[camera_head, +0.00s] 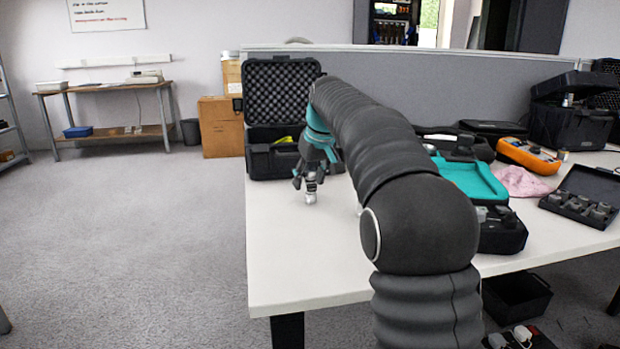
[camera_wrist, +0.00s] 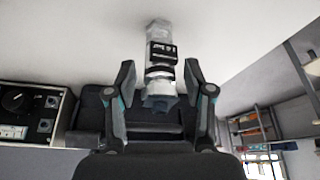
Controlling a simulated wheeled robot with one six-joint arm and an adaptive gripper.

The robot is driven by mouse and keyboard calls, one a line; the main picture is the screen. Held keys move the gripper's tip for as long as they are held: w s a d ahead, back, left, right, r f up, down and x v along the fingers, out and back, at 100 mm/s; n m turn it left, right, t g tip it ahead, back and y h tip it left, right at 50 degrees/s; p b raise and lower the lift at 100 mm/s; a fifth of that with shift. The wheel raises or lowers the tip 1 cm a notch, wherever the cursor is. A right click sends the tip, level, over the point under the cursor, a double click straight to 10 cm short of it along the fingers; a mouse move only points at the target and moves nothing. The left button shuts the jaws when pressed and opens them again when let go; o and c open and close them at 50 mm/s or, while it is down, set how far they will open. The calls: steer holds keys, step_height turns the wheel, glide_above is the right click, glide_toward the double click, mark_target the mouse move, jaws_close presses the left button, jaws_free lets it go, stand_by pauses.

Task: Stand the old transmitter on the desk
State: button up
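The old transmitter, taken as the small silver cylinder (camera_head: 310,197) with dark bands, is at the left part of the white desk (camera_head: 285,270). In the wrist view the transmitter (camera_wrist: 160,50) lies between my fingers, and its far end appears to meet the desk surface (camera_wrist: 90,35). It looks about upright. My gripper (camera_head: 312,172) is above it, pointing down. In the wrist view the fingers of my gripper (camera_wrist: 160,72) stand on either side with a visible gap, so it looks open. The transmitter's upper end is partly hidden in the head view.
An open black foam-lined case (camera_head: 283,90) stands just behind my gripper. To the right are a teal tray (camera_head: 470,180), an orange device (camera_head: 528,156), a pink cloth (camera_head: 522,182) and an open black box of small parts (camera_head: 585,196). The desk's front left is clear.

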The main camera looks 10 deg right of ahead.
steer(key=p+v, duration=0.2)
steer(key=v, duration=1)
steer(key=shift+r+p, duration=0.2)
steer(key=shift+p, duration=0.15)
steer(key=s+f+m, duration=0.1)
steer(key=s+f, duration=0.3)
steer(key=s, duration=0.5)
steer(key=s+a+f+m, duration=0.1)
steer(key=s+f, duration=0.4)
steer(key=s, duration=0.5)
steer(key=s+f+m+t+h, duration=0.1)
steer(key=s+f, duration=0.3)
steer(key=s, duration=0.6)
steer(key=shift+a+f, duration=0.15)
steer(key=shift+f, duration=0.1)
steer(key=s+f, duration=0.7)
steer(key=f, duration=0.1)
steer(key=shift+s+f+m, duration=0.3)
steer(key=shift+s+f, duration=0.05)
steer(key=shift+f, duration=0.05)
